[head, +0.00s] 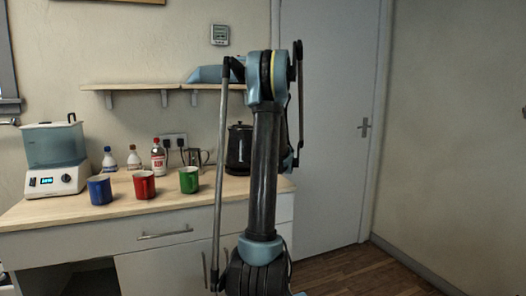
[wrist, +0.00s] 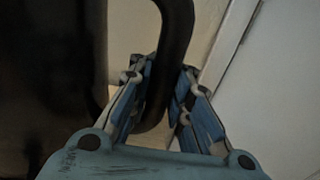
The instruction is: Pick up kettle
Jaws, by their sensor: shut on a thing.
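The black kettle (head: 238,148) stands at the right end of the counter in the head view, partly hidden behind my arm. In the wrist view its dark body (wrist: 50,80) fills the left side, and its curved black handle (wrist: 178,35) comes down between my fingers. My gripper (wrist: 162,90) is shut on the handle, with one blue-padded finger on each side. In the head view my gripper is mostly hidden behind my arm. I cannot tell whether the kettle's base touches the counter.
Blue (head: 100,190), red (head: 144,185) and green (head: 189,180) mugs stand on the wooden counter (head: 120,205) left of the kettle. Several bottles and a food steamer (head: 55,160) are farther left. A shelf (head: 140,87) hangs above. A door (head: 335,120) is at right.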

